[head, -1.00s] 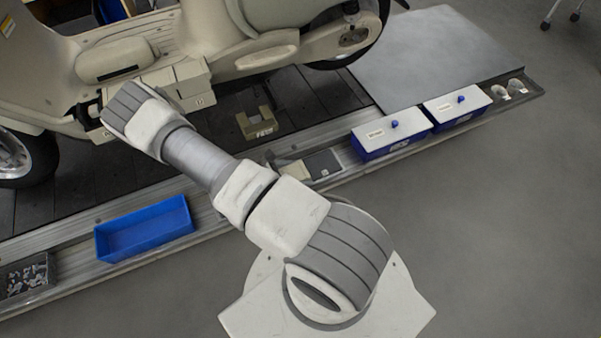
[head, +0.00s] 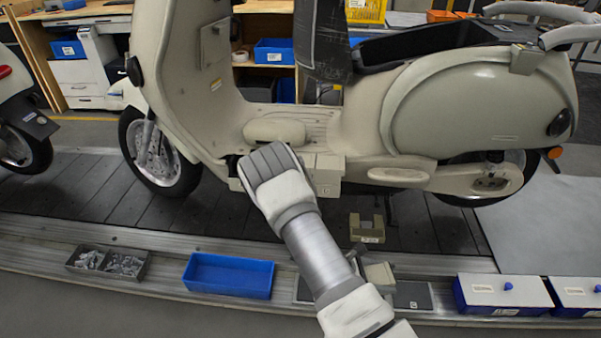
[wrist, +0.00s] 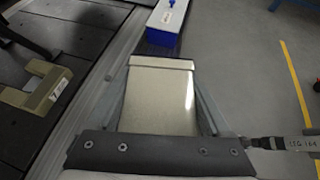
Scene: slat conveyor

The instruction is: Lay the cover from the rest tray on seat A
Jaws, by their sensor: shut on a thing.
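My gripper (wrist: 160,84) is shut on the cover (wrist: 160,98), a flat beige panel with a raised lip at its far end. The cover lies between my two grey fingers in the wrist view. In the head view the cover (head: 379,276) shows beside my arm, close to the dark rest tray (head: 411,296); I cannot tell whether it touches the tray. My gripper is mostly hidden by my arm there. Beige blocks (head: 325,174) with a small label sit at the scooter's lower side; I cannot tell which place is seat A.
A beige notched bracket (head: 367,229) stands on the dark slats, also left in the wrist view (wrist: 38,88). White-lidded blue boxes (head: 503,294) stand right of the tray. An empty blue bin (head: 229,276) and a parts tray (head: 108,263) are left. The scooter (head: 450,110) stands behind.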

